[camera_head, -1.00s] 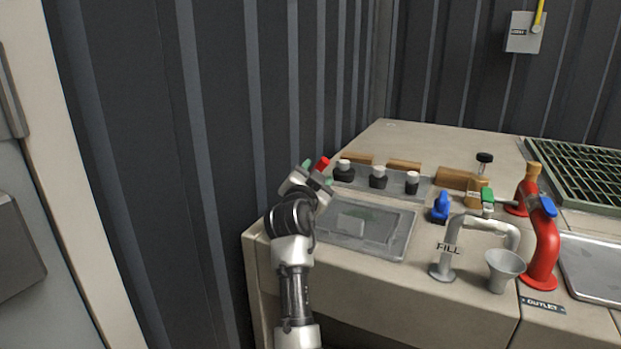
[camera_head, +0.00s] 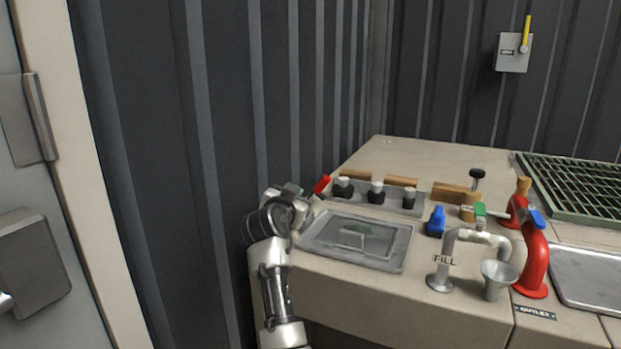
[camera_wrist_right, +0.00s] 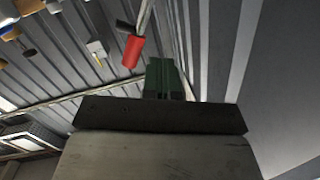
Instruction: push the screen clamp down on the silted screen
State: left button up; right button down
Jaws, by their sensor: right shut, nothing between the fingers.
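A red-handled lever (camera_head: 320,186), which looks like the screen clamp, stands tilted at the left back corner of a grey tray (camera_head: 392,262) set in the bench. Its red grip (camera_wrist_right: 132,52) also shows in the right wrist view, left of the fingers and apart from them. My right gripper (camera_head: 291,190) is just left of the lever; its shut green fingertips (camera_wrist_right: 165,78) are empty. A clear panel with a small raised block (camera_head: 352,240) lies in the tray; I cannot tell whether the silted screen is under it. My left gripper is not in view.
Black knobs with white tops (camera_head: 376,192) stand behind the tray. A blue valve handle (camera_head: 436,221), a FILL pipe with funnel (camera_head: 499,275) and a red outlet pipe (camera_head: 536,262) stand to the right. A ribbed dark wall (camera_head: 230,130) is close on the left.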

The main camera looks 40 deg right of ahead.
jog(key=w+a+r+n+g+p, duration=0.3)
jog(key=r+n+g+p, duration=0.4)
jog(key=g, duration=0.3)
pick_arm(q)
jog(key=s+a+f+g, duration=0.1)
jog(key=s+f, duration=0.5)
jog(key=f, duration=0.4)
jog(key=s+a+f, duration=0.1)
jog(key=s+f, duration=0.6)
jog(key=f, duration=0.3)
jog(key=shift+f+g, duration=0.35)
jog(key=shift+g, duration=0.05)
pick_arm(e)
jog(key=d+f+n, duration=0.1)
jog(key=d+f, duration=0.3)
jog(key=d, duration=0.5)
jog(key=shift+s+f, duration=0.35)
jog(key=shift+s, duration=0.05)
